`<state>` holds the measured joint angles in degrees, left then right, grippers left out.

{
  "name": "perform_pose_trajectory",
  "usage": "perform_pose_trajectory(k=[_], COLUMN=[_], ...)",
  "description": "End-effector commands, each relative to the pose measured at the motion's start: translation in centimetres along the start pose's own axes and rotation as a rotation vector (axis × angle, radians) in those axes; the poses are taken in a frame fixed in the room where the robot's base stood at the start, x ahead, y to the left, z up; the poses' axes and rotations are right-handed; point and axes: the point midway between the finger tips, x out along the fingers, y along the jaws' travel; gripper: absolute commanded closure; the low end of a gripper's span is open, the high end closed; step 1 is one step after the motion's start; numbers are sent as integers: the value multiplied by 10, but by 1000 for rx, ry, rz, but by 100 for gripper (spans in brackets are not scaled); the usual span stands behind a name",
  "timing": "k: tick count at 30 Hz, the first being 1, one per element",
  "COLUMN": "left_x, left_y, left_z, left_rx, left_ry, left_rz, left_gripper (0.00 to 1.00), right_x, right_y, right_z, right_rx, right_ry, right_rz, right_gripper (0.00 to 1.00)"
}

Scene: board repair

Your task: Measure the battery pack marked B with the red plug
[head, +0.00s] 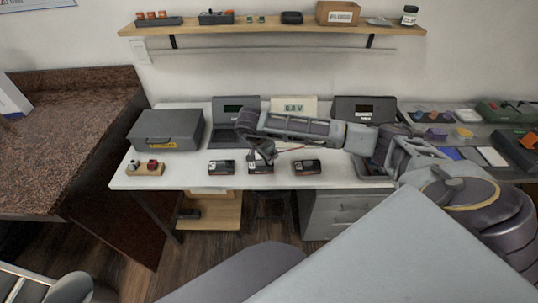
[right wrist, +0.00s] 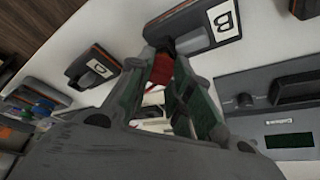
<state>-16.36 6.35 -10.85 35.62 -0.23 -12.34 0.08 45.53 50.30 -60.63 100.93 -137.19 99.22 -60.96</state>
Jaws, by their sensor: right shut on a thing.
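Three dark battery packs stand in a row near the white table's front edge: a left pack (head: 221,168), a middle pack (head: 261,169) and a right pack (head: 307,167). My right gripper (head: 262,153) is low over the back of the middle pack. In the right wrist view, its fingers (right wrist: 168,60) are shut on the red plug (right wrist: 154,84), mostly hidden between them. The fingertips are at the end of the pack marked B (right wrist: 208,24); I cannot tell whether the plug is seated. A voltage display (head: 293,107) stands behind. My left gripper is not in view.
A wooden block (head: 145,169) with red and black pieces sits at the table's left end, before a grey case (head: 167,129). Two dark instruments (head: 235,109) (head: 363,109) stand at the back. A shelf (head: 270,29) hangs above. Trays of parts lie right.

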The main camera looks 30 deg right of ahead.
Motion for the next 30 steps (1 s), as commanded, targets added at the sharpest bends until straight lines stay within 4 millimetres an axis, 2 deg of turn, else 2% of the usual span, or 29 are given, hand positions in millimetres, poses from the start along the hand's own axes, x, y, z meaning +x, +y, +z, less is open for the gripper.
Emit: perform_pose_trajectory(k=[30], left_x=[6], left_y=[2], left_z=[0], left_rx=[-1], left_ry=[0], left_rz=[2], left_gripper=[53], right_x=[7], right_y=[0], right_z=[3], right_rx=[0], right_ry=[0], right_rz=[0], right_gripper=[97])
